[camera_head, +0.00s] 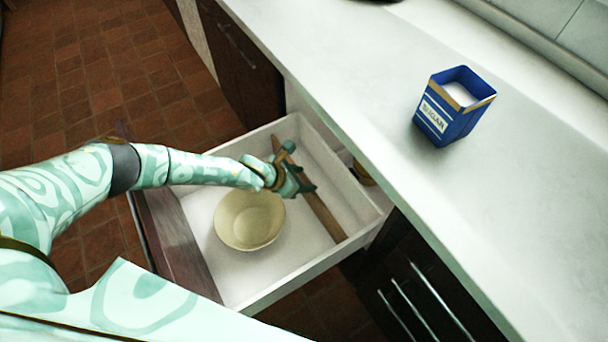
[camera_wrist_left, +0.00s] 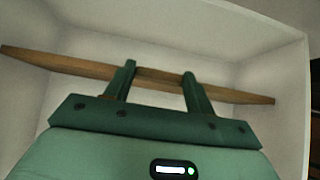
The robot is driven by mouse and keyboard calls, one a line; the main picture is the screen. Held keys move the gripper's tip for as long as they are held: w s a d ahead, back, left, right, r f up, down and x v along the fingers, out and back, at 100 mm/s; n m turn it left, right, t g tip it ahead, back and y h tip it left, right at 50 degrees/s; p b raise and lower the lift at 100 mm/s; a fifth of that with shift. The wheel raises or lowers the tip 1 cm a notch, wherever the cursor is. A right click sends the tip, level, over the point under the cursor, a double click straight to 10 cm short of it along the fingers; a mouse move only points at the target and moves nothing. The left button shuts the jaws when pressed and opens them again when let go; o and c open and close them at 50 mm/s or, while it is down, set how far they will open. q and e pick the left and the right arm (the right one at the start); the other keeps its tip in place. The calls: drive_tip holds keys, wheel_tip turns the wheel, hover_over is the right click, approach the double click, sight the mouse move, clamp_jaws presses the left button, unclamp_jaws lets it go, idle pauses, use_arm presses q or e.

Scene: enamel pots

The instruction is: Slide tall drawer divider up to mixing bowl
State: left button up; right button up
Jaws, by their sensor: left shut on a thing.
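The drawer divider (camera_head: 322,216) is a long, thin brown wooden strip standing across the open drawer, to the right of the bowl. The mixing bowl (camera_head: 249,220) is cream and round and sits on the drawer floor, with a gap of bare floor between it and the divider. My left gripper (camera_head: 296,178) reaches over the bowl and is shut on the divider near its middle. In the left wrist view, its two green fingers (camera_wrist_left: 158,82) meet the divider (camera_wrist_left: 235,92), which runs across the picture with both ends showing. The bowl is out of the left wrist view. My right gripper is not in view.
The white-walled drawer (camera_head: 293,290) stands open below the pale countertop (camera_head: 390,170). A blue sugar tin (camera_head: 454,105) stands on the counter. A small yellowish item (camera_head: 364,174) shows partly behind the drawer's back wall. Brown floor tiles (camera_head: 90,70) lie to the left.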

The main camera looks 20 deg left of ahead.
use_arm(q)
drive_tip(key=o, duration=1.2)
drive_tip(key=shift+o, duration=1)
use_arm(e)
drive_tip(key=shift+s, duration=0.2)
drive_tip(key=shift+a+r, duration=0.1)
use_arm(q)
drive_tip(key=shift+s+a+r+p, duration=0.15)
drive_tip(key=shift+r+p, duration=0.2)
drive_tip(key=p+v, duration=0.7)
drive_tip(key=v, duration=0.8)
drive_tip(key=shift+s+p, duration=0.25)
drive_tip(key=shift+p, duration=0.05)
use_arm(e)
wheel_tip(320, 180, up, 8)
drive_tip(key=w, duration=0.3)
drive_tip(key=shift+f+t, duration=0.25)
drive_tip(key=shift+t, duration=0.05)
use_arm(q)
drive_tip(key=shift+a, duration=0.1)
